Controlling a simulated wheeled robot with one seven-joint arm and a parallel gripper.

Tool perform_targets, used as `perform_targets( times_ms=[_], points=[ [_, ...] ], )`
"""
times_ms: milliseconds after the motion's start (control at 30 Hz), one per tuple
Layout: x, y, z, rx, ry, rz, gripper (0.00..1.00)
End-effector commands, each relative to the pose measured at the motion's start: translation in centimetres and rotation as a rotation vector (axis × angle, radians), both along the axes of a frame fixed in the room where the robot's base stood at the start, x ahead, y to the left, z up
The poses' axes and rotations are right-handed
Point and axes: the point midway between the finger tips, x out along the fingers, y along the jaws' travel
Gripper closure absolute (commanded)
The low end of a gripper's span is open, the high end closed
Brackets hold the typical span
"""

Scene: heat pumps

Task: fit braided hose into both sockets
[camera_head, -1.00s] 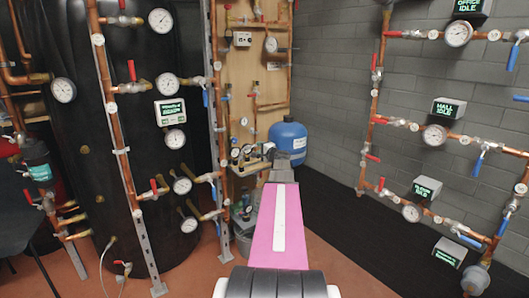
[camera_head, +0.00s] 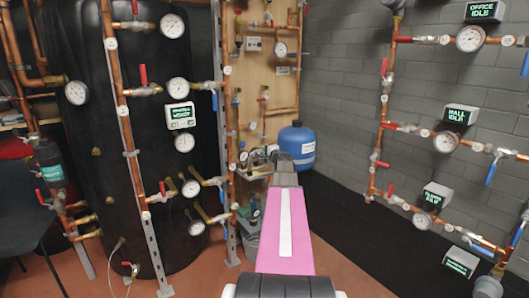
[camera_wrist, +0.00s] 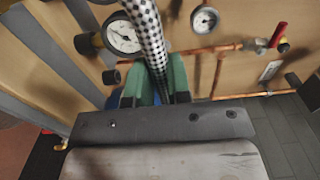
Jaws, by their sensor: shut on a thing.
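The braided hose (camera_wrist: 147,30) has a black-and-white checkered sleeve. In the wrist view it runs from the top edge down between the green fingers of my gripper (camera_wrist: 156,88), which is shut on it. The hose's ends are not clear in this view. In the head view my gripper is at the far end of my pink arm, in front of the wooden board (camera_head: 272,80), too small to make out. I cannot pick out either socket for certain.
In the wrist view a round gauge (camera_wrist: 122,37) is close left of the hose, and a second gauge (camera_wrist: 205,19) is to its right. A copper pipe (camera_wrist: 220,49) leads to a red-handled valve (camera_wrist: 279,36). A blue tank (camera_head: 298,146) stands right of the board.

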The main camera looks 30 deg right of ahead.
Motion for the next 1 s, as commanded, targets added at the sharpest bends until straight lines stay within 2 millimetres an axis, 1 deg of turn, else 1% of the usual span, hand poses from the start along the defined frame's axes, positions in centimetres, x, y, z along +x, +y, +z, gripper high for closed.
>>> perform_targets(
  times_ms=[1000],
  points=[
    [0.0, 0.0, 3.9, 0.000, 0.000, 0.000, 1.00]
  ],
)
